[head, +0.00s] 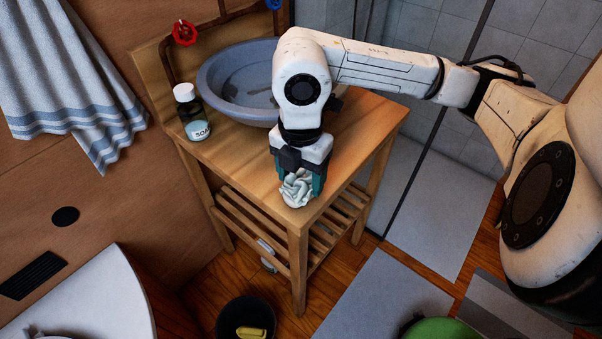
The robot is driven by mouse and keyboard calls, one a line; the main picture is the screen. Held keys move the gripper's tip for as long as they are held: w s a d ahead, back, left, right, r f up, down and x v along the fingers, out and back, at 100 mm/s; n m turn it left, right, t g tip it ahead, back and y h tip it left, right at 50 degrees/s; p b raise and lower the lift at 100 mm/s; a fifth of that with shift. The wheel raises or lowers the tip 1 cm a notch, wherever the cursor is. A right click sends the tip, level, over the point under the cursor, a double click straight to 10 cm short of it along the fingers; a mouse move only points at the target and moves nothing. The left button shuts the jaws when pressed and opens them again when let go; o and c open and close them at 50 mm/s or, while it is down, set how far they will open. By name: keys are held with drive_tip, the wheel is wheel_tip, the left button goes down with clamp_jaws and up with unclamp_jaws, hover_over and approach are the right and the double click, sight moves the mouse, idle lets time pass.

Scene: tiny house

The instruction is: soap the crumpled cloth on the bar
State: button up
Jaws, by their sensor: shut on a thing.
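My gripper (298,180) points down over the near corner of the wooden washstand (240,166), its teal fingers shut on a crumpled whitish cloth (298,192). The cloth bulges out below the fingers. I cannot tell whether it touches the wood. No bar of soap shows clearly on the washstand top; one could be hidden behind my gripper or arm.
A grey-blue basin (218,91) sits at the back of the washstand. A red tap handle (184,32) is behind it. A striped towel (72,75) hangs on the left wall. A black bucket (229,322) with a yellow object (250,332) stands on the floor.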

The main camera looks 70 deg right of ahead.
sight(301, 176)
drive_tip(key=shift+r+p, duration=1.8)
drive_tip(key=shift+r, duration=1.7)
drive_tip(key=shift+w+a+f+n, duration=0.15)
drive_tip(key=shift+w+a+n, duration=0.1)
drive_tip(key=shift+w+n, duration=0.4)
drive_tip(key=w+a+f+m+p, duration=0.6)
drive_tip(key=w+a+f+m, duration=0.8)
drive_tip(key=w+a+m, duration=0.3)
drive_tip(key=shift+f+m+p, duration=0.35)
drive_tip(key=shift+m, duration=0.2)
